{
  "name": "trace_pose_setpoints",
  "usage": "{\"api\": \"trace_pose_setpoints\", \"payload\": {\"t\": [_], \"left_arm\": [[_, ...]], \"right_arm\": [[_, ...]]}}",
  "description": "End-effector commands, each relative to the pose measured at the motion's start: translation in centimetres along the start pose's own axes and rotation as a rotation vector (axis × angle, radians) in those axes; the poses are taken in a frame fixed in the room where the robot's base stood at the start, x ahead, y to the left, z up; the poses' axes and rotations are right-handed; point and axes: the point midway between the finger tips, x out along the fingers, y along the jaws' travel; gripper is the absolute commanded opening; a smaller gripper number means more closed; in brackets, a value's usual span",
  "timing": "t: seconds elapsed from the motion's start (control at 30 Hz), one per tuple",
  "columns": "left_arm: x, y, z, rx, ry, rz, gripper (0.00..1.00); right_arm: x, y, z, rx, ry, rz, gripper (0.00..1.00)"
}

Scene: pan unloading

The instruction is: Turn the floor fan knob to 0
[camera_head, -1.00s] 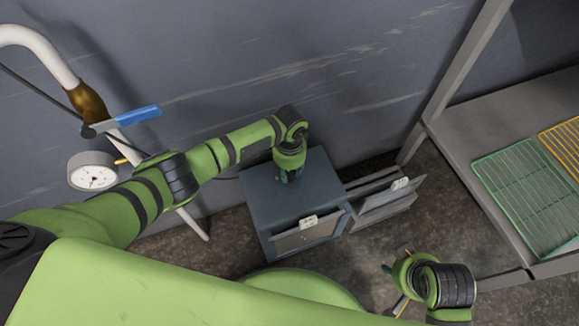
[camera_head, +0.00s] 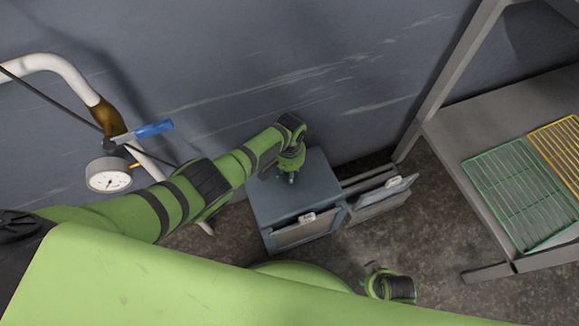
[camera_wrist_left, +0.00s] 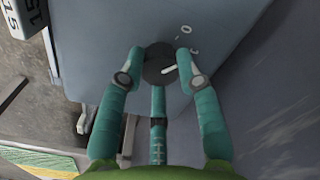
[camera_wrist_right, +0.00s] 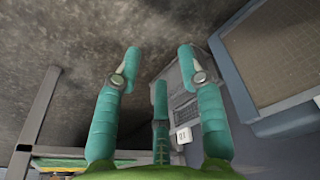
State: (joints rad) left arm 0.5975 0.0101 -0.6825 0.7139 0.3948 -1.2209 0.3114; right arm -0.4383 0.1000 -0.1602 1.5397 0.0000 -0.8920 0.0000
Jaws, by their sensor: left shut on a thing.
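The floor fan, a blue-grey box (camera_head: 323,183), stands on the floor against the wall. My left gripper (camera_head: 289,178) reaches down onto its top and hides the knob in the head view. In the left wrist view the dark round knob (camera_wrist_left: 155,72) with a white pointer line sits between the fingertips of my left gripper (camera_wrist_left: 160,62), which is shut on it. Small white marks (camera_wrist_left: 186,29) are on the box top beside the knob. My right gripper (camera_wrist_right: 159,54) has its fingers apart with nothing between them, above the floor.
A second grey unit with a slanted front panel (camera_head: 380,199) stands right of the box. A shelf frame (camera_head: 437,140) at the right carries a green rack (camera_head: 520,195) and a yellow rack (camera_head: 560,145). A pipe with a gauge (camera_head: 109,175) and blue lever (camera_head: 154,129) is at the left.

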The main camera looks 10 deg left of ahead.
Motion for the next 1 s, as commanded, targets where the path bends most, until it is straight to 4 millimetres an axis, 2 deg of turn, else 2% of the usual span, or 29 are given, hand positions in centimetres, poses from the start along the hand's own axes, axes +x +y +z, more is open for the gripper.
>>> {"api": "trace_pose_setpoints", "payload": {"t": [0.4, 1.0], "left_arm": [[0.18, -0.06, 0.37, -0.241, -0.01, -0.003, 0.02], [0.26, -0.12, 0.4, -0.297, -0.011, -0.004, 0.02]], "right_arm": [[0.79, 0.19, -0.33, -0.006, 0.035, 0.004, 0.4], [1.0, 0.26, -0.4, -0.007, 0.043, 0.005, 0.4]]}}
